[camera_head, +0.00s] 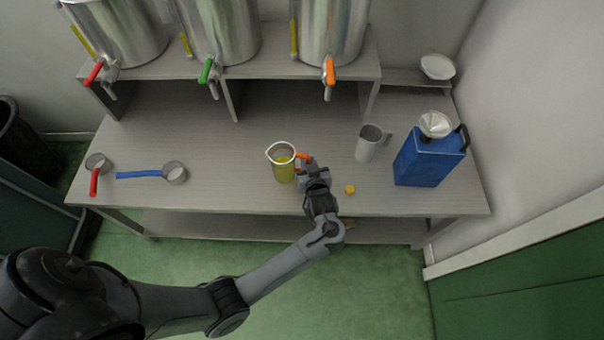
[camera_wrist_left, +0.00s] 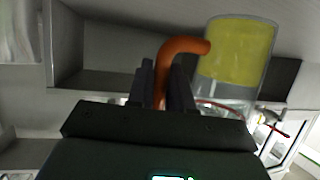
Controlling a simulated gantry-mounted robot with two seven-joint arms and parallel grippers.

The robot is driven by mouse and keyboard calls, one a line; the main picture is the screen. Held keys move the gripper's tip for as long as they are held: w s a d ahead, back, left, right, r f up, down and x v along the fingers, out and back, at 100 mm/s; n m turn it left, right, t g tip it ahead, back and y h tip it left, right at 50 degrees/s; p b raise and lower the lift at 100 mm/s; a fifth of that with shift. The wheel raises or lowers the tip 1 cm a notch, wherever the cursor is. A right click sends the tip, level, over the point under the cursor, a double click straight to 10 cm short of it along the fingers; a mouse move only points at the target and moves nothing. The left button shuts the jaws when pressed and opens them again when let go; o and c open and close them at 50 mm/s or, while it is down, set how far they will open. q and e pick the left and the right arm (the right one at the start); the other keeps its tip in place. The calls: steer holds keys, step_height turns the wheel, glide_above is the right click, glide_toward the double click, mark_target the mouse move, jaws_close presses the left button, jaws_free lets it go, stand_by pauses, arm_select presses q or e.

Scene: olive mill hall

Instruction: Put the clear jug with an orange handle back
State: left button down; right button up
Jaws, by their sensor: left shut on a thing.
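The clear jug (camera_head: 284,170) with an orange handle holds yellow-green liquid and shows at the middle front of the grey table. It is upright; I cannot tell whether its base touches the tabletop. My left gripper (camera_head: 312,170) is at the jug's right side, shut on the orange handle. In the left wrist view the orange handle (camera_wrist_left: 182,47) runs down between my two fingers (camera_wrist_left: 162,85), with the jug (camera_wrist_left: 238,52) to the right. My right gripper is in neither view.
A small orange cap (camera_head: 350,189) lies right of my left gripper. A grey mug (camera_head: 369,144) and a blue canister (camera_head: 427,160) with a funnel (camera_head: 436,124) stand further right. Red-handled (camera_head: 95,176) and blue-handled (camera_head: 145,174) ladles lie left. Steel tanks with taps (camera_head: 328,75) overhang the back.

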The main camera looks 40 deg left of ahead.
arm_select(q)
steer(key=shift+f+b, duration=0.8)
steer(key=shift+f, duration=1.5)
steer(key=shift+f, duration=0.2)
steer(key=c, duration=1)
jaws_free()
steer(key=shift+r, duration=0.1)
